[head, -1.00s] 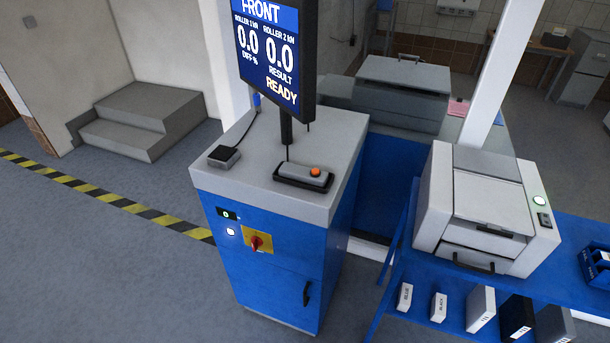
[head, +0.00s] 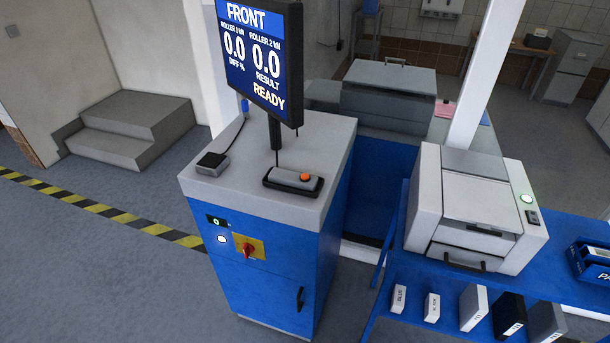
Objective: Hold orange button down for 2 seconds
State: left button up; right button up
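The orange button (head: 304,177) sits on the right end of a grey handheld control (head: 285,177). The control lies in a dark tray (head: 270,186) on top of the blue and grey cabinet (head: 225,190). Nothing touches the button. The monitor (head: 262,60) above the cabinet reads FRONT, 0.0 for both rollers, and READY. Neither of my grippers is in the head view.
A small black-and-grey box (head: 212,163) with a cable stands on the cabinet's left. A red rotary switch (head: 248,249) is on its front. A grey printer-like machine (head: 478,205) stands on a blue table at right. Floor at left is clear.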

grip_shut()
dwell(1.4)
